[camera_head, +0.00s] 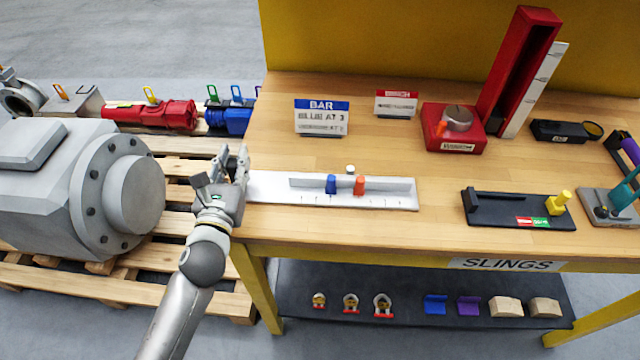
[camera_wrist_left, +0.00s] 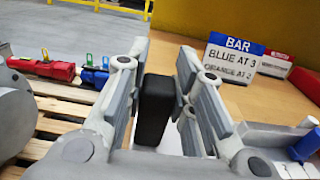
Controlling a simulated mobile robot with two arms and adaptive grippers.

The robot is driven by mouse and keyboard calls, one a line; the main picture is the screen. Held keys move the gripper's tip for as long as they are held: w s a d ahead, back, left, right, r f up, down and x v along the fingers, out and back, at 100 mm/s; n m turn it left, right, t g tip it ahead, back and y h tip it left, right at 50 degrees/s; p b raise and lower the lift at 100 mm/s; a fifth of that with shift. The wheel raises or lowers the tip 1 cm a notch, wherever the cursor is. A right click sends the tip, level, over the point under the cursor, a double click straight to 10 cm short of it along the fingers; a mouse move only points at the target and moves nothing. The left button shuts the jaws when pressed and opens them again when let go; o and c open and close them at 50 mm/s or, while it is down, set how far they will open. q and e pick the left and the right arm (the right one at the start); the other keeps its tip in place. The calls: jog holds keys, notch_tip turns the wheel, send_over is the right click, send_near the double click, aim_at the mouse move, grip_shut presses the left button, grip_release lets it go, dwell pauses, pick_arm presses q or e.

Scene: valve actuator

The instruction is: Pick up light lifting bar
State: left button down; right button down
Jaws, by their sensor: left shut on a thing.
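A pale lifting bar (camera_head: 395,187) with a blue slider (camera_head: 331,184) and an orange slider (camera_head: 359,186) lies along the table's front left. My left gripper (camera_head: 232,165) is at the bar's left end, over the table's left edge. In the left wrist view its fingers (camera_wrist_left: 165,85) are shut on an upright black block (camera_wrist_left: 154,108). Whether this block is part of the bar is hidden. The blue slider also shows at the right edge of that view (camera_wrist_left: 304,146). My right gripper is not in view.
A sign (camera_head: 321,117) reading "BAR, BLUE AT 3" stands behind the bar. A red stand (camera_head: 455,128) and a black tray (camera_head: 500,207) are to the right. A large grey actuator (camera_head: 75,190) sits on a pallet at left. Bare tabletop lies between sign and bar.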

pick_arm(q)
notch_tip(320, 180, up, 9)
jog(key=shift+r, duration=0.15)
jog(key=shift+f, duration=4.5)
